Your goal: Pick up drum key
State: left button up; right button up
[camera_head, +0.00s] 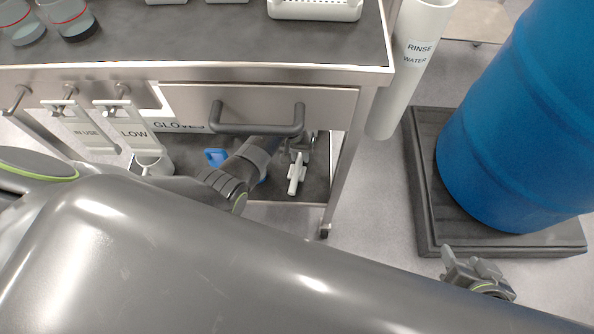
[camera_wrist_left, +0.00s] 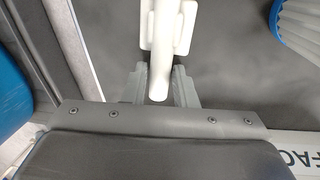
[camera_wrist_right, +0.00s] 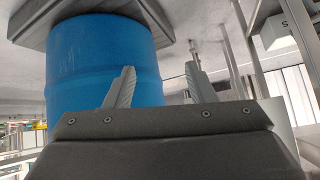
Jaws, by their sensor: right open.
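The drum key (camera_head: 296,174) is a white piece with a long bar and a wider plate part. In the head view it is over the cart's lower shelf, and I cannot tell if it still rests there. My left gripper (camera_head: 300,147) is right at it. My right gripper (camera_wrist_right: 160,78) is open and empty, apart from the key, at the lower right of the head view (camera_head: 470,265).
The lower shelf (camera_head: 320,170) lies under a drawer with a dark handle (camera_head: 257,128). A blue item (camera_head: 215,157) and a white container (camera_head: 153,164) stand near. A blue drum (camera_head: 525,130) sits on a dark pallet (camera_head: 430,215). A rinse water tube (camera_head: 410,70) hangs beside the cart.

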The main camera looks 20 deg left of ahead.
pick_arm(q)
jog(key=shift+c, duration=0.5)
grip_shut()
jog(key=shift+r, duration=0.25)
notch_tip(320, 180, up, 2)
jog(key=shift+r+p, duration=0.1)
jog(key=shift+p, duration=0.7)
notch_tip(320, 180, up, 7)
jog(key=p, duration=0.3)
jog(key=shift+r+p, duration=0.2)
jog(key=shift+p, duration=0.1)
pick_arm(e)
jog(key=s+f+g, duration=0.6)
jog(key=s+f, duration=0.1)
jog(key=shift+s+f, duration=0.35)
jog(key=shift+f, duration=0.05)
